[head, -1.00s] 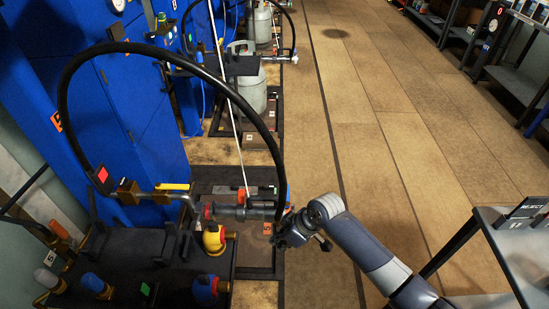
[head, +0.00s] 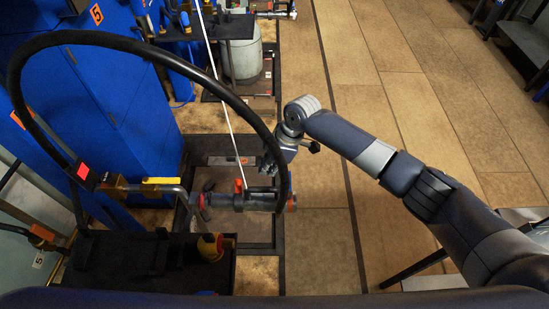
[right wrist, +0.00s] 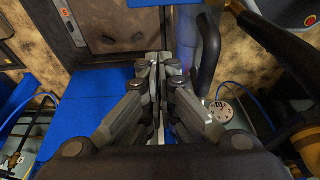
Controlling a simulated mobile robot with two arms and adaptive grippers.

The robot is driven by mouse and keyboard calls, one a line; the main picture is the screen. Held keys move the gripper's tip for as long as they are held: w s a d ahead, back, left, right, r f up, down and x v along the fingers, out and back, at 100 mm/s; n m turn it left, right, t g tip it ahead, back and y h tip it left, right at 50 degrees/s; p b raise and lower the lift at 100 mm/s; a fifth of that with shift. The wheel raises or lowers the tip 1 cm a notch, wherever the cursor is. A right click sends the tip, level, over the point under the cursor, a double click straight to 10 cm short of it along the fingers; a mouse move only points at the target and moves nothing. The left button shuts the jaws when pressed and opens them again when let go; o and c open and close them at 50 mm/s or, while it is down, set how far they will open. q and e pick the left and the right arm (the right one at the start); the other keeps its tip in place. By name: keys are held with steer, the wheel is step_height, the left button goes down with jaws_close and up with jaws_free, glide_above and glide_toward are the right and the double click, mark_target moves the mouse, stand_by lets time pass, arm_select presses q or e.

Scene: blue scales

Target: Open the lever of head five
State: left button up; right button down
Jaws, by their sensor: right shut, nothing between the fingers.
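The filling head (head: 262,201) is a grey horizontal cylinder at the end of a black hose (head: 140,42), low in the middle of the head view. A small orange-red lever part (head: 239,187) stands on top of it; its exact position is hard to tell. A blue cabinet (head: 95,85) with an orange "5" label (head: 96,14) stands at the left. My right gripper (head: 268,168) is just above and beyond the head, close to the hose, apparently not holding anything. Its fingers are together and empty in the right wrist view (right wrist: 158,75). My left gripper is not in view.
A yellow-handled valve (head: 165,181) sits on the pipe left of the head. A thin white line (head: 220,85) slants down to the head. A dark frame surrounds the floor plate below, and a grey gas cylinder (head: 246,60) stands behind.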

mark_target(288, 184)
steer(key=d+f, duration=0.1)
steer(key=d+f+p, duration=0.1)
steer(key=f, duration=0.1)
steer(key=shift+w+d+f, duration=0.1)
steer(key=shift+d+f, duration=0.15)
steer(key=shift+d, duration=0.15)
steer(key=shift+d+m+p, duration=0.2)
steer(key=shift+m+p, duration=0.1)
steer(key=shift+p, duration=0.1)
